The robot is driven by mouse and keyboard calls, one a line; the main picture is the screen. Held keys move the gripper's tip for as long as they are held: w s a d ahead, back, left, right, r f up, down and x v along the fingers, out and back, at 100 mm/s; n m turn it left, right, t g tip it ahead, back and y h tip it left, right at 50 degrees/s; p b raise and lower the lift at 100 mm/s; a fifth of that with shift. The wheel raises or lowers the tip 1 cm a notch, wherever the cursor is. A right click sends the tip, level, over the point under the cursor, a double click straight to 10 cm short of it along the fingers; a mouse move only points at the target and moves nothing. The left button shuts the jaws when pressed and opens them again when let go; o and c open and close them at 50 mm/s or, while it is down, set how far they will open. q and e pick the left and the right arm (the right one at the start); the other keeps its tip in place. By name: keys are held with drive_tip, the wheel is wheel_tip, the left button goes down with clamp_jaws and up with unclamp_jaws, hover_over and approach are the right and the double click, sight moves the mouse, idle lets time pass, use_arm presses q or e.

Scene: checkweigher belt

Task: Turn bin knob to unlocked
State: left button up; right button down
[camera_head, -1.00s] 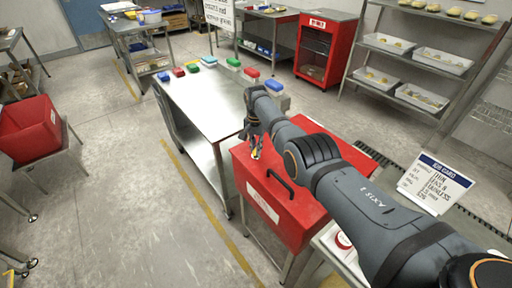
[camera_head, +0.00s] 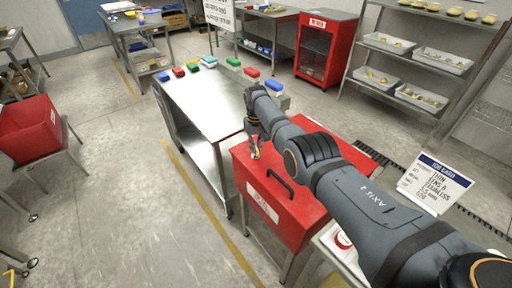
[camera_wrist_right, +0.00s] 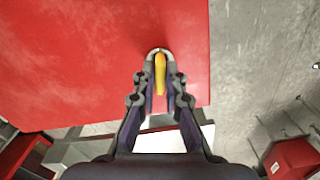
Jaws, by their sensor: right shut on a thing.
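The red bin (camera_head: 312,205) has a black handle (camera_head: 281,187) and a white label on its front face. Its red lid also fills much of the right wrist view (camera_wrist_right: 90,60). A yellow knob (camera_wrist_right: 160,74) with a pale metal ring around its end sits near the lid's edge. My right gripper (camera_head: 255,153) points down at the lid's left corner. In the wrist view its two fingers (camera_wrist_right: 159,90) are closed on either side of the knob. The knob is mostly hidden by the fingers in the head view. My left gripper is not in view.
A steel table (camera_head: 207,103) with several coloured blocks stands behind the bin. A white sign card (camera_head: 435,184) stands at right. A red tub (camera_head: 28,130) sits on a stand at far left. The floor (camera_head: 125,195) left of the bin is clear.

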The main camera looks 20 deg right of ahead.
drive_tip(key=shift+n, duration=1.6)
drive_tip(key=c, duration=1.4)
unclamp_jaws()
wheel_tip(320, 180, up, 12)
drive_tip(key=shift+f, duration=0.1)
